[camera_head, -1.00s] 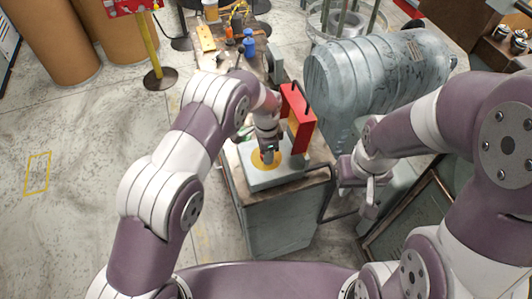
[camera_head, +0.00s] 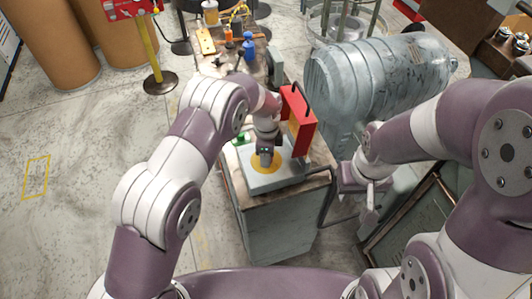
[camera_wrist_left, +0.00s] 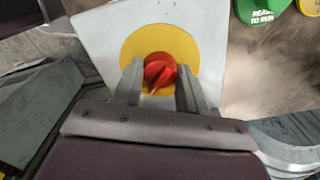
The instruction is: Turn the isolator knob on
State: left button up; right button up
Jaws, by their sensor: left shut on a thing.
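The isolator knob is a red rotary knob (camera_wrist_left: 160,69) on a yellow disc (camera_wrist_left: 187,38) set in a light grey box. In the left wrist view its raised grip lies diagonally, from lower left to upper right. My left gripper (camera_wrist_left: 160,84) is shut on the knob, with one finger on each side. In the head view the grey box (camera_head: 258,184) stands on a cabinet top and my left gripper (camera_head: 267,160) comes down over it, hiding the knob. My right gripper (camera_head: 369,205) hangs away to the right of the cabinet; its jaw opening is unclear.
A red and yellow upright part (camera_head: 299,118) stands right behind the box. A green "READY TO RUN" tag (camera_wrist_left: 262,12) lies beside the box. A large grey cylinder (camera_head: 375,80) is at the right. Bottles and tools clutter the bench's far end. The floor at left is open.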

pick_arm(q)
jog(key=o, duration=1.1)
jog(key=shift+c, duration=0.2)
notch_tip(320, 180, up, 9)
jog(key=shift+d+f+b, duration=0.1)
jog(key=shift+f+b, duration=0.1)
jog(key=shift+b, duration=0.7)
notch_tip(320, 180, up, 4)
jog(key=shift+r+p, duration=0.1)
jog(key=shift+p, duration=0.8)
